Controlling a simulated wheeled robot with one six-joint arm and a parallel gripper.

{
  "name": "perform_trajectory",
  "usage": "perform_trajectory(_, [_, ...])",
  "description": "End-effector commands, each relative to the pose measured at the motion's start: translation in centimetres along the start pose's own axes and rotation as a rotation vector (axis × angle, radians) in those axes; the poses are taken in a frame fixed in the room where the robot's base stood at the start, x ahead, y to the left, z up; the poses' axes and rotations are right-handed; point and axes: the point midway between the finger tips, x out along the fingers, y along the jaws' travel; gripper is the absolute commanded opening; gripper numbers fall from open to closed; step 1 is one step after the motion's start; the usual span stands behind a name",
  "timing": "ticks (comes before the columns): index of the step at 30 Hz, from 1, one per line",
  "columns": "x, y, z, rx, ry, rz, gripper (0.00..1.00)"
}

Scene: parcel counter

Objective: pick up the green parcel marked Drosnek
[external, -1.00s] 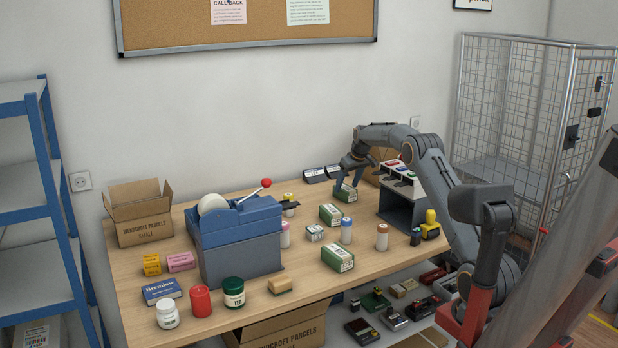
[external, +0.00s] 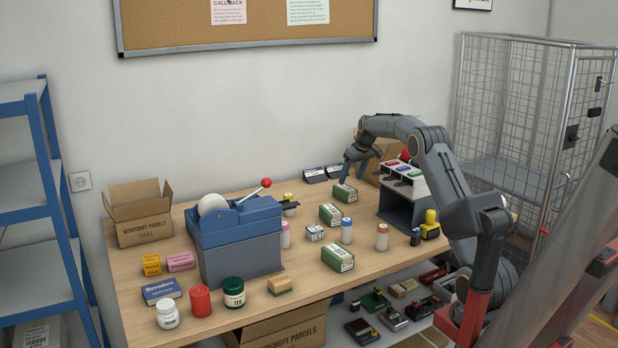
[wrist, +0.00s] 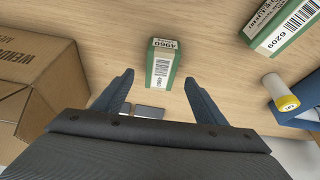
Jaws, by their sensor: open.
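My gripper (external: 360,173) is open and empty, above and just behind the nearest parcel. In the wrist view a green parcel numbered 4960 (wrist: 160,66) stands ahead of the open fingers (wrist: 158,80), roughly centred between them and apart from them. Another green parcel, numbered 6209 (wrist: 290,28), is at upper right.
A cardboard box (wrist: 38,88) is close on the left in the wrist view. A grey stand with coloured items (external: 400,205) is right of the nearest parcel. Bottles (external: 346,232) and a blue dispenser (external: 238,240) stand on the counter (external: 300,285).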

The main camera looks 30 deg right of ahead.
Motion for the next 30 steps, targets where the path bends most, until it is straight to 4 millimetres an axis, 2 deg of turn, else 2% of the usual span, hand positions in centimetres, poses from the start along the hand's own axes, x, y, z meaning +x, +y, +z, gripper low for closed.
perform_trajectory(12, [0.0,0.0,0.0,0.0,0.0,0.0,0.65])
perform_trajectory(18, [0.0,0.0,0.0,0.0,0.0,0.0,0.99])
perform_trajectory(26, [-0.1,0.0,-0.1,0.0,0.001,0.0,1.0])
perform_trajectory(30, [-1.5,0.0,-0.7,-0.001,0.004,0.001,1.0])
